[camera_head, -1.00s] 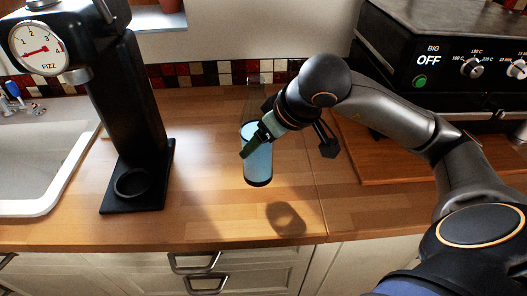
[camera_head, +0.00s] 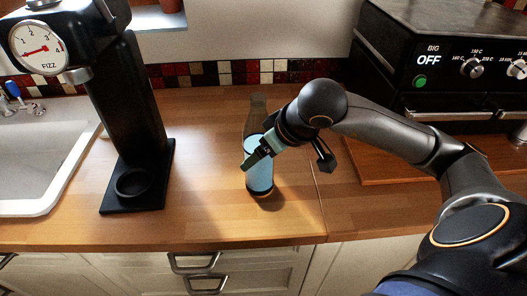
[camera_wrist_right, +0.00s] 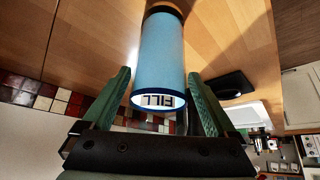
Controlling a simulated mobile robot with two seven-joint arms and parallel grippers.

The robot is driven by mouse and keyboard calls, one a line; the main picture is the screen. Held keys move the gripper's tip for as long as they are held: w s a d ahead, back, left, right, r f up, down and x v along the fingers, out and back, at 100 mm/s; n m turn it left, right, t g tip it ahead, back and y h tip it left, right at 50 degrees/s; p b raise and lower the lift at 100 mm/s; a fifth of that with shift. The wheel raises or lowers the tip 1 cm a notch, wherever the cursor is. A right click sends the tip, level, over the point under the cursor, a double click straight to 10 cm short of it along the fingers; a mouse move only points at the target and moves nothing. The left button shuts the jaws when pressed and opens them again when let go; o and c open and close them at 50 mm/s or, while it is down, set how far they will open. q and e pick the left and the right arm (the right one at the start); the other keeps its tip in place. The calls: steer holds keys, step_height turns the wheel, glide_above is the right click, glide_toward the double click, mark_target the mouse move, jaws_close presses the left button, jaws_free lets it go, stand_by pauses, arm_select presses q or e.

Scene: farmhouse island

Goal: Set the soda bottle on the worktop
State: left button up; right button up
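The soda bottle (camera_head: 259,176) has a clear brownish upper part and a light blue lower part. It is upright over the worktop (camera_head: 215,190), its base at or very close to the surface, with its shadow beside the base. The far finger is hidden in the head view. My left gripper is not in view.
A black fizz machine (camera_head: 140,120) with a round gauge stands left of the bottle, beside a white sink (camera_head: 30,160). A black oven unit (camera_head: 450,60) and a wooden board (camera_head: 385,160) are at the right. Bare worktop lies around the bottle.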

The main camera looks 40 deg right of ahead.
steer(key=shift+o, duration=0.3)
steer(key=shift+r, duration=0.1)
steer(key=v, duration=1.2)
steer(key=shift+s, duration=0.1)
